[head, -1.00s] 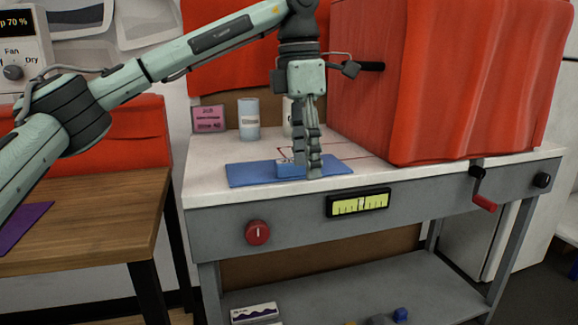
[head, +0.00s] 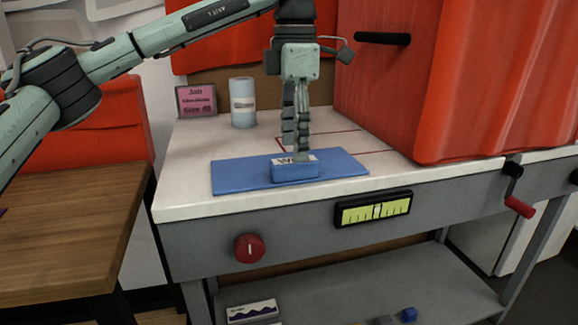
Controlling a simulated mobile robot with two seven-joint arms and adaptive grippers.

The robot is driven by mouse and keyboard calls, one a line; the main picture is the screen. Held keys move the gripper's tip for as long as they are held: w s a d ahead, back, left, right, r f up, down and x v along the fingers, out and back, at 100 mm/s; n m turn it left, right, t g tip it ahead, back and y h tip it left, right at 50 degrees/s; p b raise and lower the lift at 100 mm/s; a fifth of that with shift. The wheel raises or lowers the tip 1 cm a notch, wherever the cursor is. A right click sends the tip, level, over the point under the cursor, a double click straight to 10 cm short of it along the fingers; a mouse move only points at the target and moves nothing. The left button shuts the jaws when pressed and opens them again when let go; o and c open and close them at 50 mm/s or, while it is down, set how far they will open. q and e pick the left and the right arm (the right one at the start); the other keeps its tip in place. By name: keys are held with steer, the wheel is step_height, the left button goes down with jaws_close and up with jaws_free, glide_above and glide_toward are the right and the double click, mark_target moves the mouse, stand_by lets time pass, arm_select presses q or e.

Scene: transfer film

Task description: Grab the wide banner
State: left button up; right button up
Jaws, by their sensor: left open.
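A small blue block (head: 295,172) has a white top label with a "W" showing, the rest covered by my fingers. It sits on a flat blue mat (head: 235,177) on the white bench top. I cannot tell whether this is the wide banner. My left gripper (head: 301,158) points straight down, open, with its fingertips right at the back of the block's top. The fingers overlap edge-on, so contact is unclear. My right gripper is not in view.
A big red box-shaped body (head: 470,85) with a black handle fills the bench's right side. A white cylinder (head: 243,103) and pink card (head: 196,101) stand at the back left. A card with a dark wavy print (head: 251,312) lies on the lower shelf. A wooden table (head: 75,225) is at left.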

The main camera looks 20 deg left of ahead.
mark_target(287, 159)
arm_select(q)
step_height(287, 159, down, 4)
steer(key=shift+f, duration=0.25)
steer(key=shift+c, duration=0.3)
jaws_close()
